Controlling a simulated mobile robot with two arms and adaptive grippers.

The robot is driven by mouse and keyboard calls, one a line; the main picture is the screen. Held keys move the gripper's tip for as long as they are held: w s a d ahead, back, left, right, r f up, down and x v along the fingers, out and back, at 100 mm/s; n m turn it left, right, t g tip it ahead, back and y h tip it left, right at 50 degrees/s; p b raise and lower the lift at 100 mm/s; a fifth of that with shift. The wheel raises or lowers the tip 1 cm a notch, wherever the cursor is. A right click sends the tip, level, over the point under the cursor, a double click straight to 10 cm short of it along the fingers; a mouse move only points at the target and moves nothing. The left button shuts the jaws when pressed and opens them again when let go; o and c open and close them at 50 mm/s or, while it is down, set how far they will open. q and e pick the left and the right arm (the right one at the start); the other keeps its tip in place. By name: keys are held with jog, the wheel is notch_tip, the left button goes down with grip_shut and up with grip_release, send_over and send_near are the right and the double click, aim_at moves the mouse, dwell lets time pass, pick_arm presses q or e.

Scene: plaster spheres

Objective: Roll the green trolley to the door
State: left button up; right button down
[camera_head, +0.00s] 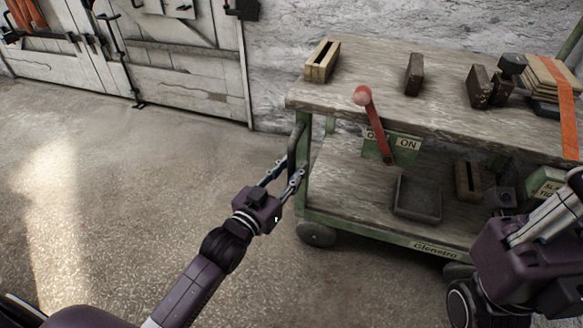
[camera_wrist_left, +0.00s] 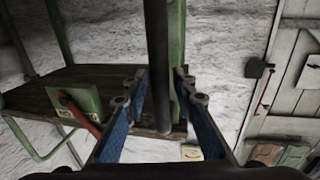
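The green trolley (camera_head: 303,183) has a green metal frame, wooden top and lower shelf, and wheels, and stands at right centre in the head view. Its dark upright handle (camera_head: 293,146) is at its left end. My left gripper (camera_head: 284,176) is at this handle. In the left wrist view the handle (camera_wrist_left: 157,60) runs between the blue-padded fingers of my left gripper (camera_wrist_left: 158,95), which are apart with gaps beside the bar. The door (camera_head: 190,75), pale weathered wood, is at the upper left. My right arm shows at the lower right; I make out no fingers.
On the trolley top are a slotted wooden block (camera_head: 321,62), dark blocks (camera_head: 414,73) and strapped boards (camera_head: 548,78). A red lever (camera_head: 375,125) stands at its near side. A dark tray (camera_head: 417,199) sits on the lower shelf. The floor (camera_head: 130,170) left of the trolley is clear.

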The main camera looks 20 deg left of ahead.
pick_arm(q)
grip_shut()
jog(key=shift+a, duration=0.1)
